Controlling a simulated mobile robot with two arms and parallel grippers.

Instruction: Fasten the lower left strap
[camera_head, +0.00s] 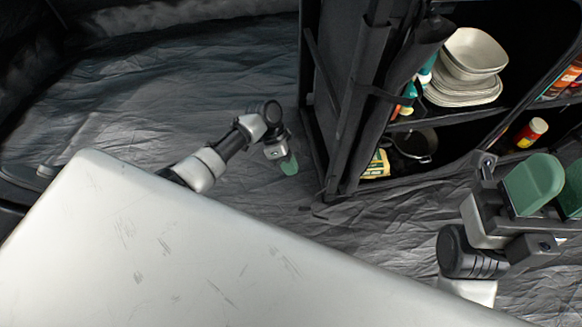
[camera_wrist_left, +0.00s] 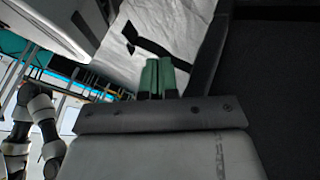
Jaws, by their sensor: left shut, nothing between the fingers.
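The black fabric cupboard has a rolled door flap (camera_head: 365,95) along its left side. A dark strap (camera_head: 382,93) crosses this roll about midway. A thin dark strap-like piece (camera_head: 322,194) shows near the bottom of the roll; I cannot tell whether it is fastened. My left gripper (camera_head: 288,167) is low, just left of the cupboard's lower left edge and apart from it. Its green fingers (camera_wrist_left: 157,78) are shut together with nothing between them in the left wrist view. My right gripper (camera_head: 556,187) is open and empty at the right, in front of the cupboard.
Stacked bowls and plates (camera_head: 465,70) stand on the cupboard's upper shelf. A dark pot (camera_head: 414,145) and a yellow-green packet (camera_head: 377,164) are below. A red-yellow can (camera_head: 530,132) is at right. Wrinkled grey floor (camera_head: 130,95) is clear at left.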

